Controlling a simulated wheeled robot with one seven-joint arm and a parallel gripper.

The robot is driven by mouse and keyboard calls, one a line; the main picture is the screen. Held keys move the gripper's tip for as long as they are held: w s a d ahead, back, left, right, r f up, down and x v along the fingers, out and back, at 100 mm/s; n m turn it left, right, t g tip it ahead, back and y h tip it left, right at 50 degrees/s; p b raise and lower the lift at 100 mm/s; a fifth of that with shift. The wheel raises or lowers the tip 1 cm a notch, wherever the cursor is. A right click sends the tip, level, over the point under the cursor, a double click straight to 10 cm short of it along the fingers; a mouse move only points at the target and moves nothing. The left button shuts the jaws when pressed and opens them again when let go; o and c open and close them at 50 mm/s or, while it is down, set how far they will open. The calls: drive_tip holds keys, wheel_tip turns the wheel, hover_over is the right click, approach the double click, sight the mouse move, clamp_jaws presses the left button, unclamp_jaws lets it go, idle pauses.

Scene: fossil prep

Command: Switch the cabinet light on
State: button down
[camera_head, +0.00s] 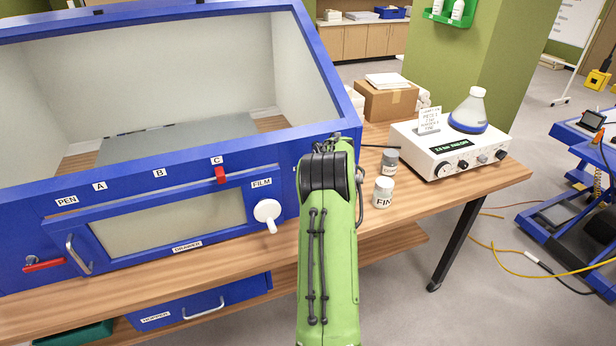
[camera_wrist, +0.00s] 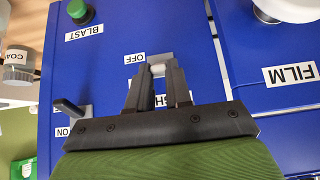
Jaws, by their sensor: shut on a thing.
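The blue cabinet (camera_head: 125,195) fills the left of the head view. My green arm covers its right end there, and my gripper is hidden in that view. In the wrist view, my gripper (camera_wrist: 157,74) is at the blue panel (camera_wrist: 215,70), its fingertips closed around a small pale switch lever (camera_wrist: 157,70) on a light plate. An OFF label (camera_wrist: 135,58) is beside this switch. Another label behind the fingers is mostly covered. I cannot tell whether the cabinet light is lit.
A dark lever (camera_wrist: 70,107) near an ON label (camera_wrist: 63,131) and a green BLAST button (camera_wrist: 80,11) are close by. The white FILM knob (camera_head: 267,211) juts out left of my arm. Jars (camera_head: 383,192) and a white control box (camera_head: 450,150) stand to the right.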

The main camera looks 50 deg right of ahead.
drive_tip(key=c, duration=1)
unclamp_jaws()
drive_tip(key=shift+c, duration=0.2)
drive_tip(key=b+v, duration=0.2)
drive_tip(key=v, duration=1.3)
drive_tip(key=shift+s+r, duration=0.25)
drive_tip(key=shift+a, duration=0.1)
